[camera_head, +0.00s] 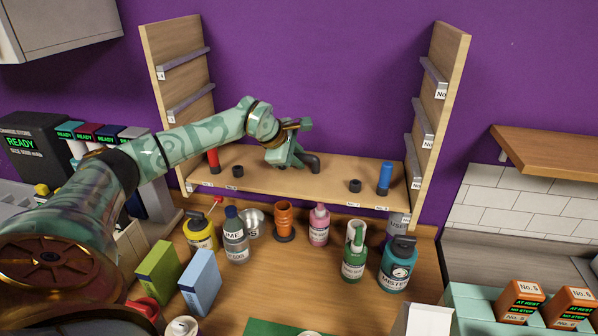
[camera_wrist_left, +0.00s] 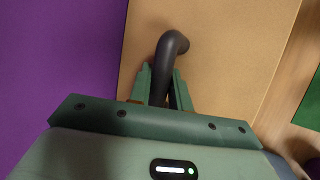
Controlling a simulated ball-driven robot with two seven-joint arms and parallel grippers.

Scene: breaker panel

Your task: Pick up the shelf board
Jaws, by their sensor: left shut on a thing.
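The shelf board (camera_head: 278,184) is a long light-wood board lying level between two upright wooden side panels, low down near the counter. A dark bent handle (camera_head: 313,163) stands on its middle. My left gripper (camera_head: 300,161) reaches in from the left and is shut on this handle. In the left wrist view the fingers (camera_wrist_left: 161,88) are on either side of the dark handle (camera_wrist_left: 172,48), with the bare board (camera_wrist_left: 226,60) behind. Whether the board rests on its supports or is slightly raised is too small to tell. My right gripper is not in view.
The left panel (camera_head: 176,60) and right panel (camera_head: 447,80) carry grey rails. Several bottles, including a teal one (camera_head: 398,268), crowd the counter in front. The purple wall is behind.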

